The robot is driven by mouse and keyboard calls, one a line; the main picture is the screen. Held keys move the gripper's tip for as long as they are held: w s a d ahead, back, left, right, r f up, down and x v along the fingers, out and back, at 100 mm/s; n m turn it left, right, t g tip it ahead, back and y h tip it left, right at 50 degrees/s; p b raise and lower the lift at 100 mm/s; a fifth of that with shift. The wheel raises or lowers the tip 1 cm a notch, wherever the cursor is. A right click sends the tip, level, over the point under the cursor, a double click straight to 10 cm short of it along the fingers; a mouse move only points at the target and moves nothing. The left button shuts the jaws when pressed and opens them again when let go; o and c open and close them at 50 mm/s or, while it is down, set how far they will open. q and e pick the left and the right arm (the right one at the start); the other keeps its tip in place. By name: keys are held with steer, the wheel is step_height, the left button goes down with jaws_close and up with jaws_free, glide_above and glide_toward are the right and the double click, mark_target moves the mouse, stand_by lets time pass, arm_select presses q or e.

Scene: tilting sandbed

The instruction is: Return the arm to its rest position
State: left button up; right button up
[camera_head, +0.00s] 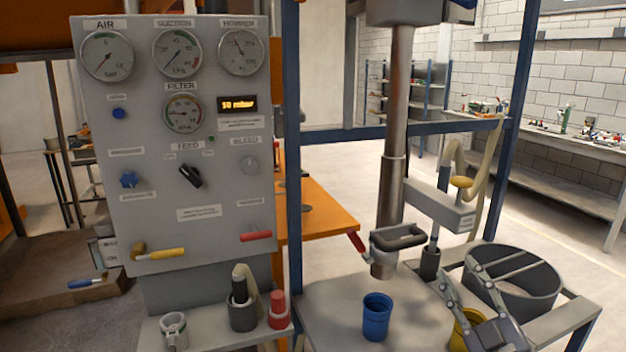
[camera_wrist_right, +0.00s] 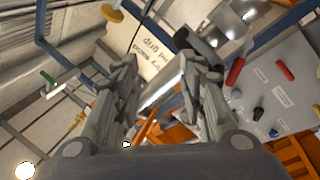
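My right gripper (camera_head: 457,277) is at the lower right of the head view, in front of the round dark bin and above the yellow cup (camera_head: 466,330), which it partly covers. Its two fingers stand apart with nothing between them. In the right wrist view the gripper (camera_wrist_right: 160,75) also shows open, with the panel and the rig tilted behind the fingers. My left gripper is not in view.
A grey control panel (camera_head: 150,225) with gauges and knobs stands at the left. A blue cup (camera_head: 376,316) stands on the grey table (camera_head: 335,300). A metal column with a black handle (camera_head: 398,238) hangs over it. The round dark bin (camera_head: 540,300) and a blue frame post (camera_head: 293,150) are close by.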

steer(key=s+d+f+m+g+h, duration=0.1)
steer(key=s+f+m+g+h, duration=0.3)
steer(key=f, duration=0.6)
steer(key=s+d+f+m+g+h, duration=0.1)
steer(key=s+f+m+g+h, duration=0.1)
steer(key=s+f+m+g, duration=0.65)
steer(key=s+a+f+n+g+y, duration=0.25)
steer(key=s+a+f, duration=0.25)
steer(key=s+f, duration=0.3)
steer(key=s+a+f+n+g+y, duration=0.1)
steer(key=s+a+f+n+g, duration=0.25)
steer(key=s, duration=0.65)
step_height(320, 180, down, 29)
steer(key=s, duration=0.2)
steer(key=s+d+f+g, duration=0.1)
steer(key=s+d+f, duration=0.1)
steer(key=s+f, duration=1.3)
steer(key=shift+s+d+m+g, duration=0.25)
steer(key=shift+s+m+g, duration=0.1)
steer(key=shift+s, duration=0.45)
